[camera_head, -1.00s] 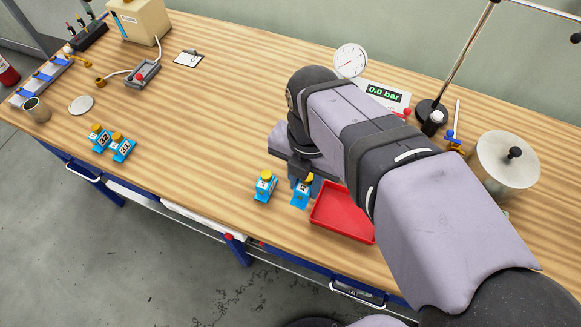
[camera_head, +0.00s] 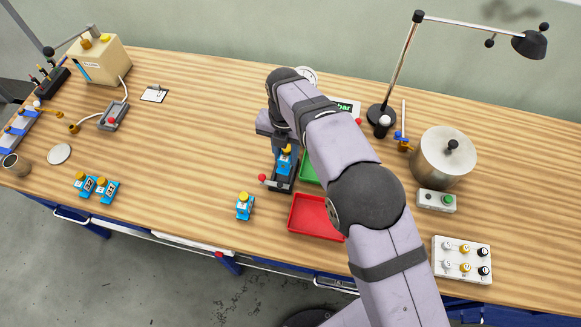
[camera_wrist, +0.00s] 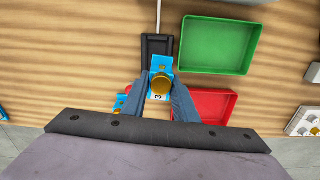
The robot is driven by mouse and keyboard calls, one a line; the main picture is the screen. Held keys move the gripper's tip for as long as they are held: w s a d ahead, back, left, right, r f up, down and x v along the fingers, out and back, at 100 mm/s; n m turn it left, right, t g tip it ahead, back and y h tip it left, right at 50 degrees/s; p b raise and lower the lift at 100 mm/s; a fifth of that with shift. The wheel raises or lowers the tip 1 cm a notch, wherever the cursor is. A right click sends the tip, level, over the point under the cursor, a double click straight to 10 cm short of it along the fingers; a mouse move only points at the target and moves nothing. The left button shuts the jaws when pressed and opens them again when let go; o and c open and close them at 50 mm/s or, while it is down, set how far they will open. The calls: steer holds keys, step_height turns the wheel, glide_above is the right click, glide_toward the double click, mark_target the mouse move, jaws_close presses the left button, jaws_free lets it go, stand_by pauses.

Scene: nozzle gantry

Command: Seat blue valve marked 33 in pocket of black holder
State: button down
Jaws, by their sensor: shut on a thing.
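My gripper (camera_wrist: 159,88) is shut on a blue valve (camera_wrist: 154,95) with a brass-coloured top. A dark "3" shows on its label; the rest of the marking is hidden. The black holder (camera_wrist: 157,47) lies just beyond and partly under the valve in the wrist view. In the head view the held valve (camera_head: 284,166) is upright at the black holder (camera_head: 279,186), which has a red knob at its left. I cannot tell whether the valve is in the pocket or just above it.
Another blue valve (camera_head: 244,206) stands left of the red tray (camera_head: 315,217). Two more blue valves (camera_head: 84,185) (camera_head: 107,190) stand far left. A green tray (camera_wrist: 219,45) sits close right of the holder. The table between the valves is clear.

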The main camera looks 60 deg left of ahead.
mark_target(284, 163)
steer(key=shift+w+a+r+n, duration=0.15)
steer(key=shift+a+r+n, duration=0.1)
steer(key=shift+a+n, duration=0.4)
steer(key=shift+a+f, duration=0.1)
steer(key=shift+f, duration=0.1)
steer(key=shift+f+b, duration=1.85)
steer(key=shift+f, duration=0.5)
steer(key=shift+p, duration=0.35)
steer(key=shift+f+b, duration=0.5)
steer(key=shift+f, duration=0.45)
stand_by(1.2)
steer(key=c, duration=1.3)
jaws_free()
steer(key=shift+c, duration=0.2)
steer(key=shift+r, duration=0.15)
